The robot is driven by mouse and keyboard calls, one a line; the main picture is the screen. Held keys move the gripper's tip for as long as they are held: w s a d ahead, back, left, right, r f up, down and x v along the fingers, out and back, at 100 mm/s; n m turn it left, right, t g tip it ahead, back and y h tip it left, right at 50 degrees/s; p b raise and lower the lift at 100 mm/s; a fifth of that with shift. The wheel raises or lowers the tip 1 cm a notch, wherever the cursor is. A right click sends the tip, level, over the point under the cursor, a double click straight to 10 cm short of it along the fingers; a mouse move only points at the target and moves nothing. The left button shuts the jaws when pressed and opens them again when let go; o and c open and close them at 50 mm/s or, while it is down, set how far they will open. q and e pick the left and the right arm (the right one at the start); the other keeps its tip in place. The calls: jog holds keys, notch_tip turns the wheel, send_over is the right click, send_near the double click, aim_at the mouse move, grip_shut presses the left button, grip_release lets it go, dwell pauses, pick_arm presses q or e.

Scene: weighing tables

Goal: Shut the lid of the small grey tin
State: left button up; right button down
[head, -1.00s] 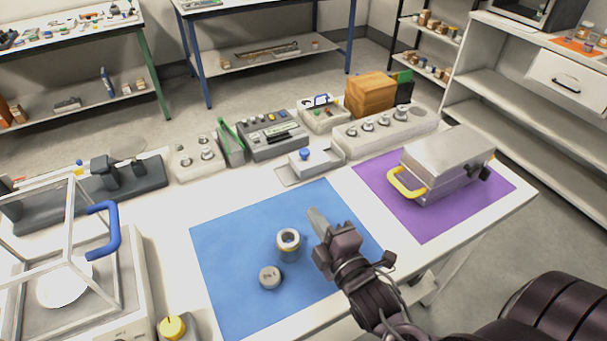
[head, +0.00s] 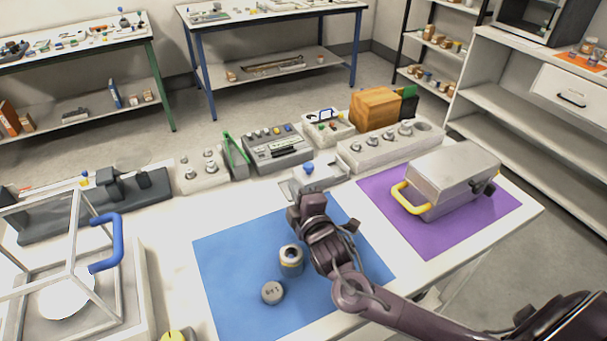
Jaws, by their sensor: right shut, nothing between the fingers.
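A low light-grey tin (head: 325,172) with a blue knob (head: 308,168) on top sits on the white table, just behind the blue mat. A flat paler part shows at its front left; I cannot tell clearly how far the lid is open. My right gripper (head: 296,200) is shut and empty. My left gripper is not in view.
On the blue mat (head: 230,270) stand an open grey jar (head: 290,262) and a round grey cap or weight (head: 272,292). A metal case (head: 452,178) with a yellow handle is on the purple mat (head: 440,235). Weight blocks and a grey device (head: 277,150) line the back.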

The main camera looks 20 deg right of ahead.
aim_at(320, 178)
jog(key=w, duration=0.4)
jog(key=shift+d, duration=0.1)
jog(key=d, duration=0.2)
jog(key=d+p, duration=0.1)
jog(key=shift+w+d+f, duration=0.1)
jog(key=shift+w+f, duration=0.15)
jog(key=shift+f, duration=0.15)
jog(key=shift+d+f, duration=0.1)
jog(key=shift+d, duration=0.2)
jog(key=d, duration=0.5)
jog(key=shift+w+p, duration=0.15)
jog(key=shift+p, duration=0.2)
jog(key=shift+a, duration=0.1)
